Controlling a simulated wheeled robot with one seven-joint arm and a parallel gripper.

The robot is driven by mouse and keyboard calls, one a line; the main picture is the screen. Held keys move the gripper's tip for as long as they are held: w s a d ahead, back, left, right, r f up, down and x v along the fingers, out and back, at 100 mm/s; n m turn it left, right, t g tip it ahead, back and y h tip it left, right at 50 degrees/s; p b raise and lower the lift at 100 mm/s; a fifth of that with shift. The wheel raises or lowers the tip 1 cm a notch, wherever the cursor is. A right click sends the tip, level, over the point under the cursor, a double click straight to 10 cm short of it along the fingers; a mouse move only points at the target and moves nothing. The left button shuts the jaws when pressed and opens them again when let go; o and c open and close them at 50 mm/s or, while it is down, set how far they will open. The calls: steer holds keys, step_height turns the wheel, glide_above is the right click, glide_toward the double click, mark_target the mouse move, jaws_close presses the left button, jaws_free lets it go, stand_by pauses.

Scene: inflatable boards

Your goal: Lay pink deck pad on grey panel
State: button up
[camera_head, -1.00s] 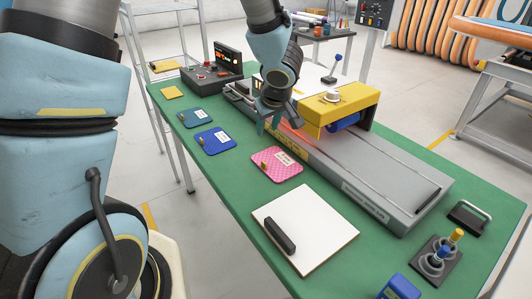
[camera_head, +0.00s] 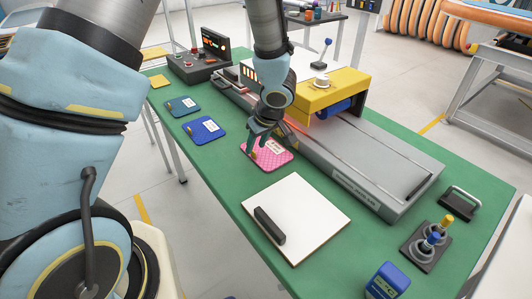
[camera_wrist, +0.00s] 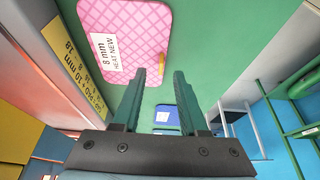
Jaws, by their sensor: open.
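The pink deck pad (camera_head: 277,163) lies flat on the green table, with a white label and a small yellow tab. In the wrist view the pad (camera_wrist: 140,20) shows upper left, its label reading "8 mm HEAT NEW". My gripper (camera_head: 262,140) is open and empty, just above the pad's far edge in the head view. A pale, near-white square panel (camera_head: 315,210) with a black bar lies in front of the pad.
A long grey machine (camera_head: 375,165) with a yellow bridge (camera_head: 335,93) stands right of the pad. Blue (camera_head: 205,130) and teal (camera_head: 182,106) pads lie to the left.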

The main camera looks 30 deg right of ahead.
steer(key=shift+x, duration=1.35)
steer(key=shift+a, duration=0.1)
steer(key=shift+c, duration=0.4)
jaws_close()
